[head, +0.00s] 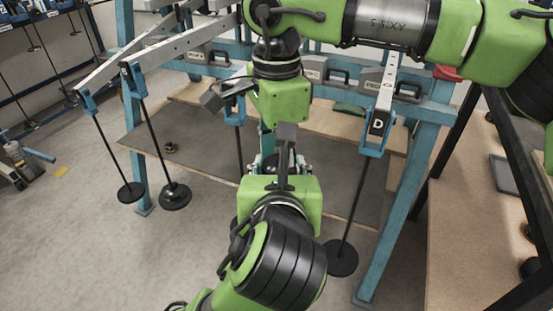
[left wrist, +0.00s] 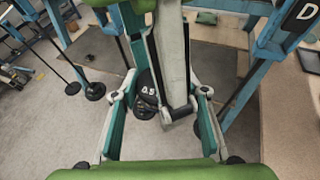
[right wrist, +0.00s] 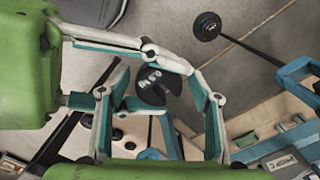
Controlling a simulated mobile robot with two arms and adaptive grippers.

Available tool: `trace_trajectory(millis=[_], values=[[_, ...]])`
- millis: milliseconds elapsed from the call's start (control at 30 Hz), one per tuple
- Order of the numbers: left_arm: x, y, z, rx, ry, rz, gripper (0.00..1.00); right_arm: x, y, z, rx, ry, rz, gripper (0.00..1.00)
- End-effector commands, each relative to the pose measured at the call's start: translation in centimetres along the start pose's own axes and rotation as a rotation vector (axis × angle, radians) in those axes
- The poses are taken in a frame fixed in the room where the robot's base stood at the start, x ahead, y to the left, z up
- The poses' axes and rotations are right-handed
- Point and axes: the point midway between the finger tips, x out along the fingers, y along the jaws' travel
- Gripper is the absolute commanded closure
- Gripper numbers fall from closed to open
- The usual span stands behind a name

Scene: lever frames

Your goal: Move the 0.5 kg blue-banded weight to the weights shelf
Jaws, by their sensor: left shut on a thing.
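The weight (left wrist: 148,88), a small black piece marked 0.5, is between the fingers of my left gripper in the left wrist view. No blue band is clear. It also shows in the right wrist view as a dark piece (right wrist: 152,82) between both grippers' fingers. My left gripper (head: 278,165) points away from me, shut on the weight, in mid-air. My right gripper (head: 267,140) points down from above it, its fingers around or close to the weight. Whether they touch or grip it is hidden. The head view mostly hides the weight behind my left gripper. The weights shelf cannot be told with certainty.
A blue lever frame with a low board (head: 205,140) stands ahead. Rods with black discs hang from its levers, at the left (head: 174,195) and at the right by label D (head: 340,258). A wooden-topped bench (head: 465,220) is at the right. Open floor (head: 80,250) lies left.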

Motion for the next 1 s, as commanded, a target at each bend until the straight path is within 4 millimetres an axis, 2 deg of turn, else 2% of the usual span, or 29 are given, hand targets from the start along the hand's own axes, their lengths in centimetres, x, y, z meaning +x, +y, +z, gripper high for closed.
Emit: trace_trajectory(millis=[33, 167, 200, 233, 300, 667, 767, 1000], values=[[0.0, 0.0, 0.1, -0.001, -0.004, -0.001, 0.87, 0.0, 0.0, 0.0, 0.000, 0.000, 0.000, 0.59], [-0.1, 0.0, 0.1, -0.001, -0.004, -0.001, 0.87, 0.0, 0.0, 0.0, 0.000, 0.000, -0.001, 0.93], [-0.1, 0.0, 0.1, -0.001, -0.004, -0.002, 0.87, -0.1, 0.0, 0.0, 0.000, 0.000, -0.001, 0.95], [-0.1, 0.0, 0.2, -0.001, -0.004, -0.002, 0.51, -0.2, -0.1, 0.0, 0.001, -0.001, -0.003, 0.95], [-0.1, 0.0, 0.1, -0.001, -0.003, -0.002, 0.39, -0.2, -0.1, 0.0, 0.001, -0.001, -0.003, 0.95], [-0.2, -0.1, 0.1, -0.001, -0.001, -0.002, 0.39, -0.2, 0.0, 0.0, 0.001, -0.001, -0.002, 0.95], [-0.9, -0.1, 0.1, -0.003, -0.002, -0.004, 0.39, -0.2, 0.0, 0.0, 0.001, -0.001, -0.002, 0.95], [-4.1, -0.4, -0.1, -0.006, 0.005, -0.011, 0.39, -0.1, 0.0, 0.0, 0.000, -0.001, -0.002, 0.95]])
